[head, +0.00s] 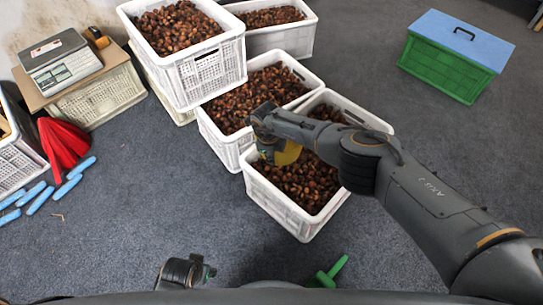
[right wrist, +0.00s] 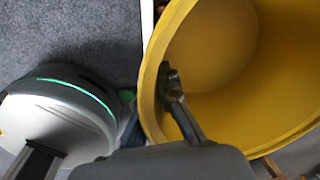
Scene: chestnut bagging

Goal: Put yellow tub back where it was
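The yellow tub (head: 288,154) is small and mostly hidden by my right arm in the head view. It is over the front white crate (head: 287,213) of chestnuts; its exact height above them is hard to tell. My right gripper (head: 266,147) is at the tub's left side. In the right wrist view the yellow tub (right wrist: 228,85) is large, and one dark finger reaches inside its rim, with the gripper shut on the tub's wall. The inside that shows is empty. My left gripper (head: 196,271) is low at the bottom edge, away from the crates; its fingers are unclear.
More white crates (head: 213,75) of chestnuts stand behind, one stacked high. A scale (head: 60,65) sits on a crate at left, near red netting (head: 62,143) and blue bars. A green scoop (head: 330,272) shows at the bottom. A green box (head: 445,68) stands right.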

